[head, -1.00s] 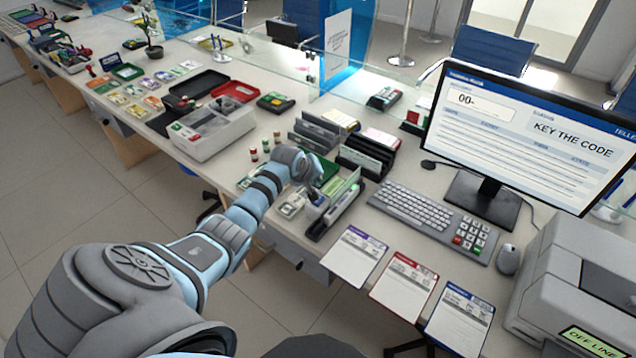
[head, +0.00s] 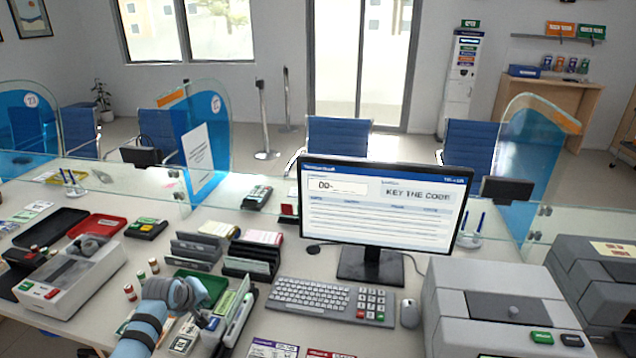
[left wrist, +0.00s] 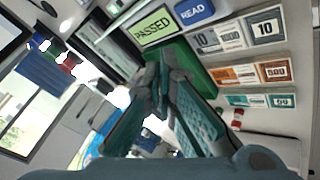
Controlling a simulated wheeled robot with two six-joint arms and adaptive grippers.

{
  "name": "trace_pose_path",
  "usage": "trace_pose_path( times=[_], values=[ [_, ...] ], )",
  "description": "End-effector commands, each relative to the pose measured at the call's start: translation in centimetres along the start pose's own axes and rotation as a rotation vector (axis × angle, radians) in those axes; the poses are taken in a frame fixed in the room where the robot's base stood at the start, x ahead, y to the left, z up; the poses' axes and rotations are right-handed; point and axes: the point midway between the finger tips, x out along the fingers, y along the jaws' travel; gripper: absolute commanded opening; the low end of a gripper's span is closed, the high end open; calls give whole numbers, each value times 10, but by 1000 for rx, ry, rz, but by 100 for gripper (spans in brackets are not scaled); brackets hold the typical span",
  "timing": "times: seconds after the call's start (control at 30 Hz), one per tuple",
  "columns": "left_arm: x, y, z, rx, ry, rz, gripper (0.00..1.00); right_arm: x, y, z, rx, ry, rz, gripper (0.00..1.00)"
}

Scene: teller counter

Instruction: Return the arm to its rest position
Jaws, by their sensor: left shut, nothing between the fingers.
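My left arm comes in at the bottom left of the head view, over the counter (head: 280,232). Its wrist is bent beside the green tray, and the left gripper (head: 206,321) is low there, small and partly hidden. In the left wrist view the fingers of this gripper (left wrist: 160,88) meet at their tips, shut with nothing between them. Behind them is a green surface (left wrist: 205,68). My right gripper is in neither view.
A monitor (head: 385,205) reads "KEY THE CODE", with a keyboard (head: 312,296) and mouse (head: 410,313) before it. Black organisers (head: 250,262) and a grey box (head: 75,275) stand near the arm. A glass screen (head: 290,215) runs behind. The left wrist view shows a "PASSED" display (left wrist: 155,26).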

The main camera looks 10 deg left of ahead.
Motion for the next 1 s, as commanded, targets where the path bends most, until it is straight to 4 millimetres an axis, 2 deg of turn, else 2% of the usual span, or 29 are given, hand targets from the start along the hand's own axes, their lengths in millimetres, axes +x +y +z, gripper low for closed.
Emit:
trace_pose_path(
  times=[0.07, 0.17, 0.23, 0.33, 0.4, 0.5, 0.7, 0.87, 0.9, 1.0],
  values=[
    [0, -4, 18, 51, -18, -8, 0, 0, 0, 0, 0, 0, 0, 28],
    [-5, -18, 72, 228, -69, -29, 0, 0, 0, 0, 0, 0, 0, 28],
    [-18, -33, 121, 385, -114, -41, 0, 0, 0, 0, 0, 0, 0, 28],
    [-46, -56, 179, 578, -170, -53, 0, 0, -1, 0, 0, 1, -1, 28],
    [-68, -70, 209, 681, -200, -58, 0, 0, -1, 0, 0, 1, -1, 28],
    [-100, -88, 242, 796, -235, -62, 0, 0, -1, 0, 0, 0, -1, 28],
    [-163, -117, 282, 957, -287, -76, 0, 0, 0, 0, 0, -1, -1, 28],
    [-211, -136, 300, 1044, -320, -90, 0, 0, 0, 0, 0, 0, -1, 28],
    [-215, -140, 303, 1058, -328, -95, 0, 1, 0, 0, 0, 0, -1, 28],
    [-179, -153, 313, 1053, -343, -106, 0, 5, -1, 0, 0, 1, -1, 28]
  ],
)
